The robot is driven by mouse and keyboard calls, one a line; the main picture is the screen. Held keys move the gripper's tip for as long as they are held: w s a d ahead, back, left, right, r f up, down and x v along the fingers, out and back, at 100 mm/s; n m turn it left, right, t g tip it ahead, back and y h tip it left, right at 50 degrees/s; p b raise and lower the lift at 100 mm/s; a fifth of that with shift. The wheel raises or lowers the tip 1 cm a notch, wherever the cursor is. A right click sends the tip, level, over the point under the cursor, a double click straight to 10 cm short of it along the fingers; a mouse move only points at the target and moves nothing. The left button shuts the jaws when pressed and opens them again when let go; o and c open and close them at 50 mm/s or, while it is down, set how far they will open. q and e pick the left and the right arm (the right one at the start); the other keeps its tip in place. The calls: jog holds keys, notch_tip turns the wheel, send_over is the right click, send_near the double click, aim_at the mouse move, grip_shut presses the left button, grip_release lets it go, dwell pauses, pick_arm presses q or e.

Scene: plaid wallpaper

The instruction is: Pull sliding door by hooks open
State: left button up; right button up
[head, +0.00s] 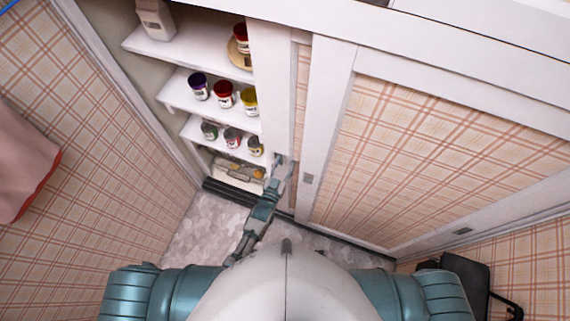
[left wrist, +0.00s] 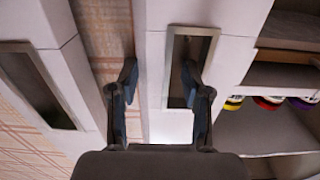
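The sliding door with plaid panels and white frames (head: 270,80) stands partly open, with shelves showing at its left. My left gripper (head: 283,167) is low at its white edge frame, with fingers spread. In the left wrist view, a recessed metal hook (left wrist: 180,55) sits in this frame. One fingertip of my left gripper (left wrist: 159,78) overlaps the recess; whether it is inside or touching, I cannot tell. The other fingertip is over the frame's opposite edge. A second recessed hook (left wrist: 35,90) is on the neighbouring door frame, also in the head view (head: 308,178). My right gripper is out of view.
White shelves (head: 205,90) hold several small jars (head: 223,95) at the left. A plaid wall (head: 90,180) with pink cloth (head: 25,160) closes the left side. A black chair-like object (head: 465,280) stands at lower right. Grey floor (head: 205,225) is clear near the doors.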

pick_arm(q)
jog(key=shift+a, duration=0.3)
jog(key=shift+s+a+f, duration=0.1)
jog(key=shift+s+a, duration=0.05)
jog(key=shift+s, duration=0.2)
jog(key=v, duration=1.1)
jog(key=shift+s, duration=0.1)
jog(key=s+a+f+g+y, duration=0.1)
jog(key=s+a+f+g, duration=0.25)
jog(key=f, duration=0.45)
jog(key=s+a+f+g+y, duration=0.15)
jog(key=s+f, duration=0.25)
jog(key=f, duration=0.5)
jog(key=s+a+f+g+y, duration=0.1)
jog(key=s+a+f+g, duration=0.2)
jog(key=f, duration=0.5)
jog(key=s+a+f+g+y, duration=0.1)
jog(key=s+a+f+g, duration=0.3)
jog(key=s, duration=0.6)
jog(key=s+a+f+n+g+y, duration=0.1)
jog(key=s+a+f+g, duration=0.3)
jog(key=s+a+f, duration=0.2)
jog(key=s+f, duration=0.2)
jog(key=s, duration=0.2)
jog(key=shift+s+f+n+y, duration=0.25)
jog(key=shift+f+n+y, duration=0.05)
jog(key=shift+y, duration=0.05)
